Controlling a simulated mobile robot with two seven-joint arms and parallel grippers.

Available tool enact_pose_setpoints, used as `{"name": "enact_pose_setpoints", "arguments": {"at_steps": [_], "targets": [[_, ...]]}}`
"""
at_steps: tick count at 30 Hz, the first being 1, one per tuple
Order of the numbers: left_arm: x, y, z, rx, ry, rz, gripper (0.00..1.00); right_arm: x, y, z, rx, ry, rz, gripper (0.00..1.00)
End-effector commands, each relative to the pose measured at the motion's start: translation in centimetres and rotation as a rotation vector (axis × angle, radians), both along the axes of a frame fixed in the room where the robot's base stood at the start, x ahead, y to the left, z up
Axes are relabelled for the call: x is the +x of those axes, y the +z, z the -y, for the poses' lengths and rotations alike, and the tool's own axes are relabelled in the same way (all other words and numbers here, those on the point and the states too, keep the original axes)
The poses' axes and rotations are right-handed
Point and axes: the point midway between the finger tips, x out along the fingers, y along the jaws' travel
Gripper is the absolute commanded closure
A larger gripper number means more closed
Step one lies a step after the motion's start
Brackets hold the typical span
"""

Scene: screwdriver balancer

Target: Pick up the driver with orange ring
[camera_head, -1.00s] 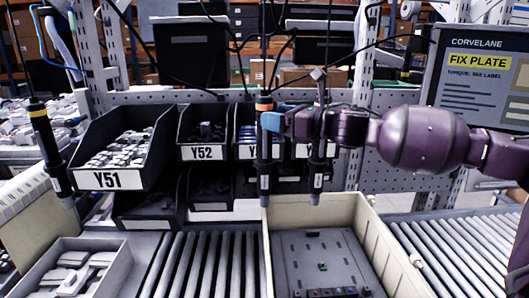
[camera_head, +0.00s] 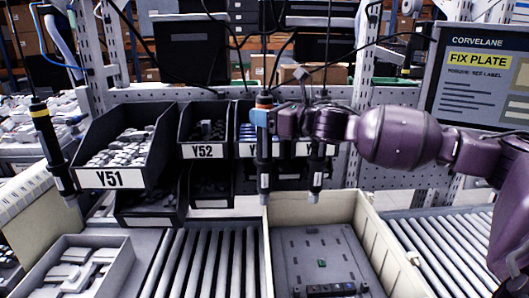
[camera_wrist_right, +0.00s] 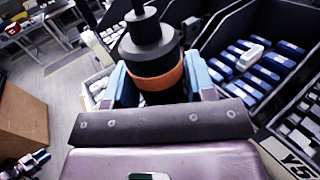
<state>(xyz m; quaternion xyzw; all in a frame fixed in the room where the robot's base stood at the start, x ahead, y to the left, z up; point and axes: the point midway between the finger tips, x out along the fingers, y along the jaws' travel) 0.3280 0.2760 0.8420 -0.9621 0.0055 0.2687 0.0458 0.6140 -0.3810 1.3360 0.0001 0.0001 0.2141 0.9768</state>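The driver with the orange ring (camera_head: 264,178) hangs upright from a cable in the middle of the head view, its tip above the back edge of the beige tray. In the right wrist view its orange ring (camera_wrist_right: 158,78) sits between two blue fingers. My left gripper is not in view.
A driver with a yellow ring (camera_head: 47,135) hangs at the left, and another dark driver (camera_head: 317,170) hangs close to the right of the middle one, partly behind my arm. Bins (camera_head: 110,180) stand behind. A beige tray (camera_head: 378,245) sits on the rollers (camera_head: 205,265) below.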

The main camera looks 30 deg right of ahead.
Motion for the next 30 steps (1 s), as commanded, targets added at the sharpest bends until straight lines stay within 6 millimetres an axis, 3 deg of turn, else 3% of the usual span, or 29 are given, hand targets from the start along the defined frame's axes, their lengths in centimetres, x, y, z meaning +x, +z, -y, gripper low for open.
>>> {"name": "enact_pose_setpoints", "arguments": {"at_steps": [2, 9, 20, 30], "targets": [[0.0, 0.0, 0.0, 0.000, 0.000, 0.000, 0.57, 0.0, 0.0, 0.0, 0.000, 0.000, 0.000, 0.62], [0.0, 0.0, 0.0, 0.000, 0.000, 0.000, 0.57, 0.0, 0.0, 0.0, 0.000, 0.000, 0.000, 0.99], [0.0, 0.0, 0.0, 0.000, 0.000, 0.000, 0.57, 0.0, 0.6, 0.0, -0.002, 0.001, 0.003, 1.00], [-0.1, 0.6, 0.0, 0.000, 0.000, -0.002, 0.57, 0.0, 5.5, 0.0, -0.004, 0.001, 0.007, 1.00]]}}
